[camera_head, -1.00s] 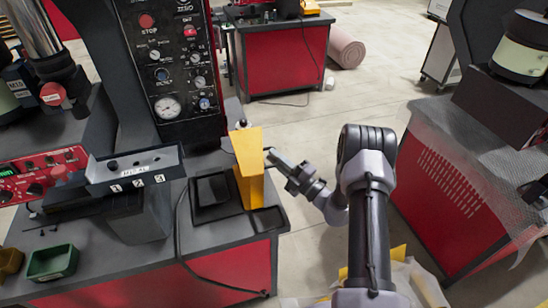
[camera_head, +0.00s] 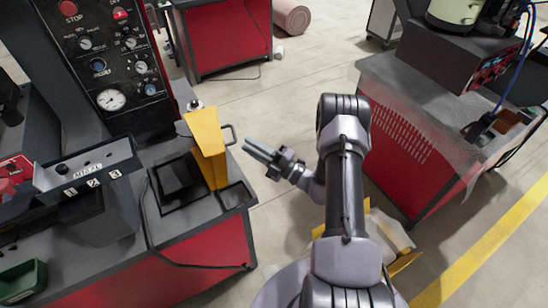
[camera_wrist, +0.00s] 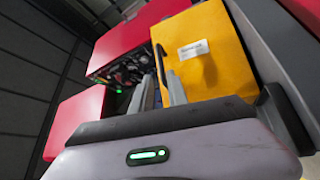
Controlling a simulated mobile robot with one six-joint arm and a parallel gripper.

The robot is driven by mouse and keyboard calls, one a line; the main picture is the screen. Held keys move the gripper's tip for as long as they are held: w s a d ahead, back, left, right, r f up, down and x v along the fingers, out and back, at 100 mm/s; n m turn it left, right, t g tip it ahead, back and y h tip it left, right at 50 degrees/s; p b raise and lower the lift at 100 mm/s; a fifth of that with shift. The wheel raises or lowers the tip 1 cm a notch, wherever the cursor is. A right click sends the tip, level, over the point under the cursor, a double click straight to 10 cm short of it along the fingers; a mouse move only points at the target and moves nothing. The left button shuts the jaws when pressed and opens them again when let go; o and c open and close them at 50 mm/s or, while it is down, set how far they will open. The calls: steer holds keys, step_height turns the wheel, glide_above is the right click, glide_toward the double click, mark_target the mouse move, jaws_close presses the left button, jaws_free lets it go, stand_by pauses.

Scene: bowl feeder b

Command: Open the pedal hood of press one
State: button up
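The yellow pedal hood (camera_head: 207,143) stands upright at the near right corner of the grey press bench, with a dark handle (camera_head: 230,133) on its right side. My gripper (camera_head: 249,147) is just right of the handle, its fingers pointing left toward it, with a small gap in this view. In the wrist view, the hood (camera_wrist: 215,65) with a white label fills the upper right. Its handle (camera_wrist: 160,62) lies ahead of my gripper (camera_wrist: 162,88), in line with the space between the fingers. The fingers are apart and hold nothing. The pedal is not clearly visible.
A numbered box (camera_head: 88,172) and a green bin (camera_head: 22,280) are to the left. A black cable (camera_head: 165,250) hangs over the bench front. A red cabinet (camera_head: 415,160) stands right of my arm; open floor lies between.

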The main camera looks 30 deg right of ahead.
steer(key=v, duration=1)
steer(key=shift+p, duration=0.45)
